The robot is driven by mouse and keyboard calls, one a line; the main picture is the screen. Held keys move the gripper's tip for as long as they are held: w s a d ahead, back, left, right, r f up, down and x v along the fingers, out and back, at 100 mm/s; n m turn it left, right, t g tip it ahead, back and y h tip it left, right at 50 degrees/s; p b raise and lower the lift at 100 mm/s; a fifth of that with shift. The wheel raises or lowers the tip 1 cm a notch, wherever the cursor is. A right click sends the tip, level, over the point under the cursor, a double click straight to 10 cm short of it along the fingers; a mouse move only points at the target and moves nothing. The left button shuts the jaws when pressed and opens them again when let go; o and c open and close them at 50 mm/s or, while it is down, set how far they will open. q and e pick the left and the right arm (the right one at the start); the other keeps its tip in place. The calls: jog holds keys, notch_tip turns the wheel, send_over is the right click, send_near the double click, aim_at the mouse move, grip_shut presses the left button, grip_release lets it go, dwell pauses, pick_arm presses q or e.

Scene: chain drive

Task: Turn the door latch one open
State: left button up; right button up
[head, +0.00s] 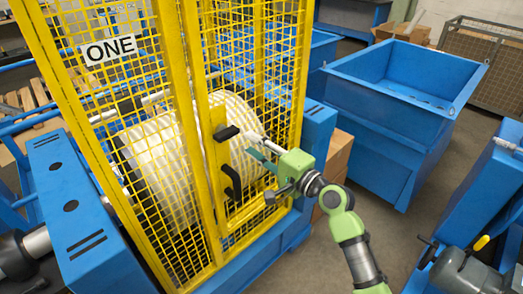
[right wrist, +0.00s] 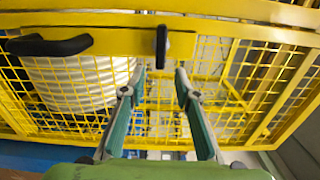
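The door latch one is a small black lever (head: 226,133) on a yellow plate of the cage door, below the ONE label (head: 110,49). A black pull handle (head: 232,182) sits lower on the same plate. My right gripper (head: 252,145) is open and empty, reaching toward the plate from the right. In the right wrist view, the latch (right wrist: 161,46) shows as a black bar just beyond the gap between my two open fingertips (right wrist: 158,78), apart from them. The pull handle (right wrist: 48,45) is to the left there. My left gripper is not in view.
The yellow mesh cage (head: 188,100) encloses a large pale ribbed drum (head: 160,165). A blue machine frame (head: 75,205) stands at the left. A big blue bin (head: 385,130) and cardboard boxes (head: 338,155) are at the right. Grey floor lies open right of my arm.

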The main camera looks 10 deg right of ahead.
jog(key=v, duration=0.2)
jog(key=shift+s+d, duration=0.2)
jog(key=shift+s, duration=0.15)
jog(key=s+d+f+n+g+h+b, duration=0.1)
jog(key=s+d+f+g+h, duration=0.15)
jog(key=f, duration=1.55)
jog(key=s+d+f+n+g+h+b, duration=0.1)
jog(key=s+d+f+g+h, duration=0.2)
jog(key=f, duration=1.5)
jog(key=s+d+f+n+h, duration=0.25)
jog(key=s+f, duration=0.45)
jog(key=f, duration=0.4)
jog(key=s+d+f+n+g+h+b, duration=0.1)
jog(key=s+d+f+n+g, duration=0.1)
jog(key=s+f, duration=0.65)
jog(key=s+d+f+n+g+b, duration=0.1)
jog(key=s+d+f+n+g, duration=0.15)
jog(key=s+f, duration=0.65)
jog(key=s+d+f+n+g, duration=0.1)
jog(key=s+f+n, duration=0.1)
jog(key=s, duration=1)
jog(key=s+d+f+n+g+h, duration=0.1)
jog(key=s+f, duration=0.4)
jog(key=s, duration=0.7)
jog(key=shift+s+d+f+n+g+h+b, duration=0.25)
jog(key=shift+s+f+n+g+h+b, duration=0.15)
jog(key=shift+n+g, duration=0.4)
